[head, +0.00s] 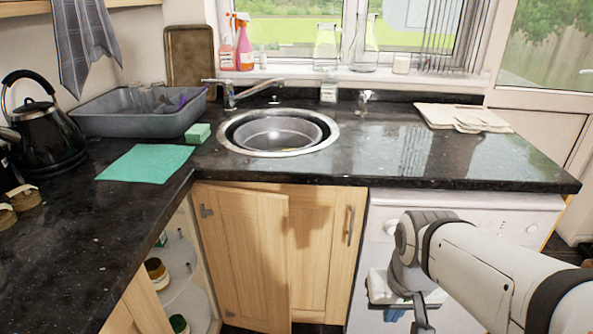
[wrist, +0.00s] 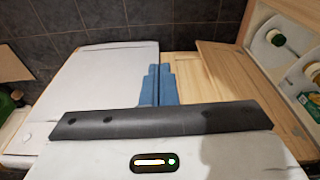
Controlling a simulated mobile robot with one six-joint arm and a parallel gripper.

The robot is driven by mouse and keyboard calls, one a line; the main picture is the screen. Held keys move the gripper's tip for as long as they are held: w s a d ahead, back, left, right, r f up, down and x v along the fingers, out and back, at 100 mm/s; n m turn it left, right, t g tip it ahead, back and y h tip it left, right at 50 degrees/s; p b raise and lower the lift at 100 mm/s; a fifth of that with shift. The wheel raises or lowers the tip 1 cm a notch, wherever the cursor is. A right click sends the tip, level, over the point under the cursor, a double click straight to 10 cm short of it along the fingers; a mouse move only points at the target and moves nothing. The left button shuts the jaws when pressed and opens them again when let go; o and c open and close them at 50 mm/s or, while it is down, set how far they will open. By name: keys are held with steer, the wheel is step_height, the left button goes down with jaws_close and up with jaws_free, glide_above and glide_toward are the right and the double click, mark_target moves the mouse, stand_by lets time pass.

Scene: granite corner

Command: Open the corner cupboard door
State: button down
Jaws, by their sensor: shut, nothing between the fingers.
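The corner cupboard door (head: 243,255) is a pale wood panel below the sink, with a metal hinge fitting at its upper left. It stands open, and the cupboard's rounded white shelves (head: 185,300) show to its left. In the wrist view the door (wrist: 225,80) juts out at an angle, right of the fingers. A second wood panel (head: 325,250) with a vertical metal handle (head: 350,225) is to its right. My gripper (head: 393,313) is shut and empty, low in front of the white appliance, apart from the door. Its blue fingers also show in the wrist view (wrist: 158,84).
A white appliance (head: 380,213) stands under the counter right of the cupboard, beside my arm. The dark granite counter (head: 410,155) overhangs the fronts. Jars (head: 157,270) stand on the open shelves. Dark tiled floor (wrist: 110,18) shows beyond the fingers in the wrist view.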

steer(key=shift+w, duration=0.1)
steer(key=w+a+f+m+g+y+b, duration=0.2)
steer(key=w+a+f+y+b, duration=0.3)
steer(key=w+a+y, duration=0.65)
steer(key=w+d+f+m+t+y+b, duration=0.1)
steer(key=w+f+m+t+y+b, duration=0.2)
steer(key=w+t, duration=1.1)
steer(key=w+a+g, duration=0.1)
steer(key=w+a, duration=0.1)
steer(key=w, duration=0.1)
steer(key=w+a+g, duration=0.2)
steer(key=w+a, duration=0.1)
steer(key=w+a+m+g+y, duration=0.1)
steer(key=w+a, duration=0.2)
steer(key=shift+w+r+g, duration=0.35)
steer(key=shift+g, duration=0.05)
